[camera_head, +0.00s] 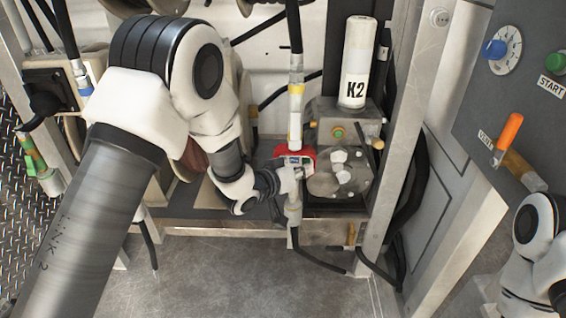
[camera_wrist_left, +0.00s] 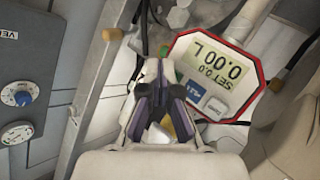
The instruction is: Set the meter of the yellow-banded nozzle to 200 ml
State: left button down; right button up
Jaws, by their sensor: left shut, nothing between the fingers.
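The meter (camera_head: 296,154) has a red rim and sits on the upright nozzle line, below a hose sleeve with a yellow band (camera_head: 295,89). In the left wrist view the meter's display (camera_wrist_left: 218,62) reads SET 0.0 and 0.00 L. A blue button (camera_wrist_left: 194,91) and a grey button (camera_wrist_left: 215,106) lie below the readout. My left gripper (camera_head: 298,174) is at the meter's lower edge in the head view and covers part of it. Its fingers (camera_wrist_left: 160,82) are shut and empty, beside the buttons; contact cannot be told.
A white K2 canister (camera_head: 357,62) stands on a metal pump block (camera_head: 340,130) to the right. A frame post (camera_head: 408,120) and a grey panel with an orange-handled valve (camera_head: 508,132) stand farther right. Another hose with a blue band (camera_head: 84,84) hangs at left.

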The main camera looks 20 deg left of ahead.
pick_arm(q)
jog(key=shift+w+a, duration=0.15)
jog(key=shift+w, duration=0.35)
dwell(0.5)
dwell(0.4)
jog(key=shift+s+d+p, duration=0.15)
jog(key=shift+s+p, duration=0.05)
jog(key=shift+s, duration=0.35)
jog(key=shift+s+d+p, duration=0.15)
jog(key=shift+s, duration=0.4)
jog(key=shift+w, duration=0.2)
jog(key=shift+p, duration=0.3)
